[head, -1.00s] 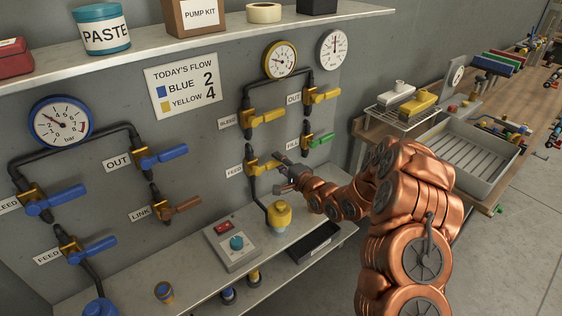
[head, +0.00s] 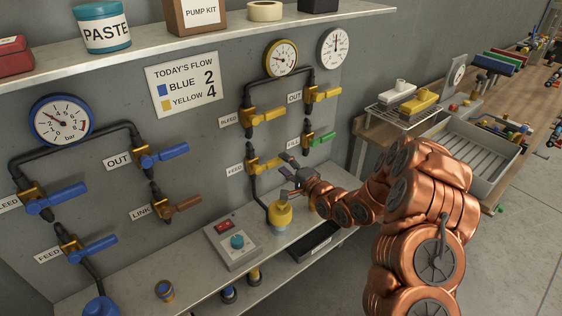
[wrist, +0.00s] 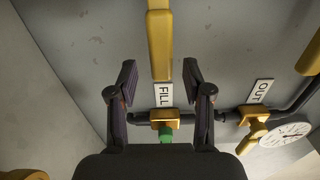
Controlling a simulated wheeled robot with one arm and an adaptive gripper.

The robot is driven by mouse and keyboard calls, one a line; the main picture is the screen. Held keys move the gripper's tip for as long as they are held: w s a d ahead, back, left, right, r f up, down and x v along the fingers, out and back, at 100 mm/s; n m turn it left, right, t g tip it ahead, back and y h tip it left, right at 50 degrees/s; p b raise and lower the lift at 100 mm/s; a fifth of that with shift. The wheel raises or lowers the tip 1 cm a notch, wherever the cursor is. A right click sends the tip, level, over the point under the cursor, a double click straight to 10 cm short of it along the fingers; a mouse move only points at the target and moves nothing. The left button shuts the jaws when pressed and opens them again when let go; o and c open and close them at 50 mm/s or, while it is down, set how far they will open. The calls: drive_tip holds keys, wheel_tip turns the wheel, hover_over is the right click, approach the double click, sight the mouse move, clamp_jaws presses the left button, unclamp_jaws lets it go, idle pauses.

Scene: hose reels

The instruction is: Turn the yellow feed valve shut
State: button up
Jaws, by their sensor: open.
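The yellow feed valve (head: 252,167) sits on a dark vertical pipe beside a FEED label. Its yellow handle (head: 269,164) points right, crosswise to the pipe. My gripper (head: 286,164) is open and empty just right of the handle's tip. In the wrist view a yellow bar, which looks like the feed handle (wrist: 160,45), comes down from the top, in line with the gap between my two spread fingers (wrist: 158,80). No contact shows, and the depth between them is hard to tell.
Close by are the yellow bleed handle (head: 268,116), the green FILL handle (head: 322,138) and the yellow OUT handle (head: 326,93). A yellow bottle-like fitting (head: 280,215) stands on the shelf below my gripper. A grey control box (head: 232,243) stands left of it.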

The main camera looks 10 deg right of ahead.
drive_tip(key=v, duration=0.8)
drive_tip(key=shift+s+d, duration=0.25)
drive_tip(key=shift+s, duration=0.05)
